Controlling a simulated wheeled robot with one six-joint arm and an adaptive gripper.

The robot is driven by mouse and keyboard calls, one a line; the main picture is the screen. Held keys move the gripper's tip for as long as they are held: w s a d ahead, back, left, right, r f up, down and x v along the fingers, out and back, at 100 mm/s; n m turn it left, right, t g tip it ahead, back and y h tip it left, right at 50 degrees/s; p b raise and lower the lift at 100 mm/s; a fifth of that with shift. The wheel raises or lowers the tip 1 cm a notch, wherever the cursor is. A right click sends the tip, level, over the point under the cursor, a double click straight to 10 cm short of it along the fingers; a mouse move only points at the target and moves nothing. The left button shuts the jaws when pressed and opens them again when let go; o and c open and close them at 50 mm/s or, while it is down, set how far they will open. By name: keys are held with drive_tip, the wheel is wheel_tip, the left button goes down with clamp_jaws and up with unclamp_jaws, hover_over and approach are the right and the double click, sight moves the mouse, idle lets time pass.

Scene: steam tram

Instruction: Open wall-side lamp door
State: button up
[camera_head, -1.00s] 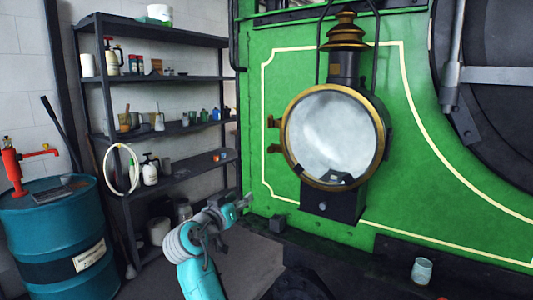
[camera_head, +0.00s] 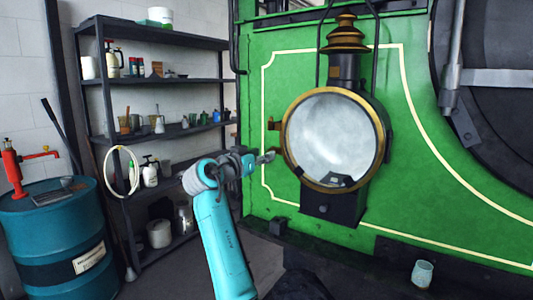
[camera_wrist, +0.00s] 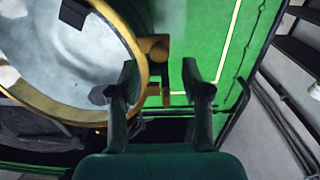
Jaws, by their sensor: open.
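The lamp door is a round glass (camera_head: 330,137) in a brass rim (camera_head: 289,112) on the front of a black lamp with a brass chimney cap (camera_head: 344,35). It looks closed against the lamp body. Brass hinge-like fittings stick out at its left side; the upper one (camera_head: 273,124) shows clear, the lower is hidden behind my gripper (camera_head: 268,157). In the wrist view the rim (camera_wrist: 142,62) is at the left, with a brass fitting (camera_wrist: 154,48) beyond the fingertips. My gripper (camera_wrist: 160,82) is open and empty, its left finger close to the rim; contact cannot be told.
A green panel (camera_head: 420,170) with a cream line stands behind the lamp. A dark shelf rack (camera_head: 175,78) with bottles and cans is at the left, beside a blue drum (camera_head: 55,235). A glass jar (camera_head: 421,273) stands on the dark ledge below the panel.

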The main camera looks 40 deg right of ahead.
drive_tip(key=shift+x, duration=1.6)
clamp_jaws()
